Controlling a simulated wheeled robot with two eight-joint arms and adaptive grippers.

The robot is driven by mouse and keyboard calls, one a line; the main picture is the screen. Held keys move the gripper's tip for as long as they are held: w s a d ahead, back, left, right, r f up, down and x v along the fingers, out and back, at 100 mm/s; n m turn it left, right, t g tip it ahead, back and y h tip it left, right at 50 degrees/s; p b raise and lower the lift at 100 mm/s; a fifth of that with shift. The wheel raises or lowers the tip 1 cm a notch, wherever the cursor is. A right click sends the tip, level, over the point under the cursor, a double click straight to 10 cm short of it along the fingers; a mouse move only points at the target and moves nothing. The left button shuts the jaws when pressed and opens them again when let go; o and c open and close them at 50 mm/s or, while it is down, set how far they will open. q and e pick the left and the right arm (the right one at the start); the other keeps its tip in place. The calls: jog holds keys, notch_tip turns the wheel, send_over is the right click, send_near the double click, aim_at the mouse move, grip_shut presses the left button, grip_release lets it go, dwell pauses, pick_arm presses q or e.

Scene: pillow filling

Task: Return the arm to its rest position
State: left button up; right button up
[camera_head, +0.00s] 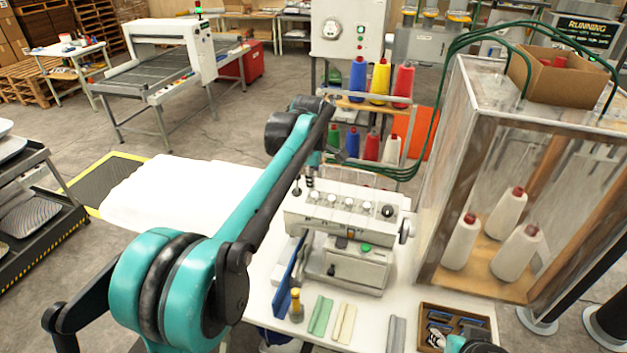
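My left arm (245,215), teal and black, comes in from the lower left. It reaches up and across the middle of the head view, over the work table, and bends at a dark joint beside the thread rack. I cannot make out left gripper fingers beyond that joint. Only a small teal and black part of my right arm (458,343) shows at the bottom edge, and its gripper is out of frame. A white pillow or cloth (165,195) lies flat at the left of the table, partly behind my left arm.
A sewing machine (345,235) stands on the white table (262,292), close to my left arm. A clear cabinet (480,150) with white thread cones stands at right. A parts tray (425,312) sits at the front right. A rack of coloured spools (370,100) is behind.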

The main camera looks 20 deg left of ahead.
pick_arm(q)
jog(key=shift+r, duration=0.15)
jog(key=s+d+f+m+t+b, duration=0.1)
jog(key=s+f+m+t+b, duration=0.1)
jog(key=s+f+m+b, duration=1.6)
jog(key=s+f, duration=1.1)
jog(key=s, duration=0.3)
jog(key=shift+s+d+m+t+h+b, duration=0.3)
jog(key=shift+d+t+h+b, duration=0.05)
jog(key=shift+d+t+h, duration=0.05)
